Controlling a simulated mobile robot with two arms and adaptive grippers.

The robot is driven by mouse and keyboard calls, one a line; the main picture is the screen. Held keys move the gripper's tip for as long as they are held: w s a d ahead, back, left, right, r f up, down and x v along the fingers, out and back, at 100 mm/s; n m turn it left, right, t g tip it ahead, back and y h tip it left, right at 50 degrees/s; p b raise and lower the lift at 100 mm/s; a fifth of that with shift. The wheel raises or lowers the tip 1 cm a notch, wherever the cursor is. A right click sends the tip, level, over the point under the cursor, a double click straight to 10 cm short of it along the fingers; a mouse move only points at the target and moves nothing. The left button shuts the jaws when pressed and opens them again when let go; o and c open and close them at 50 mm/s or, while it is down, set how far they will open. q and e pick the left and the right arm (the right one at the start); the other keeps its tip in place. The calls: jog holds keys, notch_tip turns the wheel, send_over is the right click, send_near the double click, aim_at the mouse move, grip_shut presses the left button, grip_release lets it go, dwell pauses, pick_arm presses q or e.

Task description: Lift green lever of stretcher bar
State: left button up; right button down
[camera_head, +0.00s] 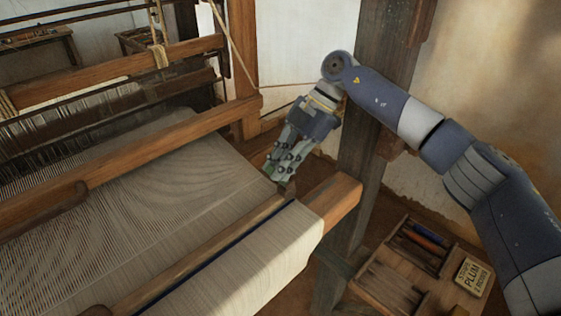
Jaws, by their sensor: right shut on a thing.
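The wooden stretcher bar (205,255) lies across the pale cloth, running from the lower left up to the cloth's right edge, beside a dark blue stripe. My right gripper (281,180) reaches down from the upper right, with its fingertips at the bar's far right end. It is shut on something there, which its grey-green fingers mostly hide. I cannot make out a separate green lever or tell exactly which part of the bar is held. My left gripper is not in view.
The cloth beam (341,200) ends just right of the bar, close to a dark upright post (366,150) behind my right forearm. A wooden tray (441,292) with compartments and a "PLUM" label (472,277) stands at lower right. The loom's crossbeam (130,150) spans the left.

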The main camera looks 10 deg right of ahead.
jog(key=shift+d+r, duration=0.1)
jog(key=shift+d, duration=0.2)
jog(key=c, duration=1.5)
grip_release()
notch_tip(320, 180, up, 10)
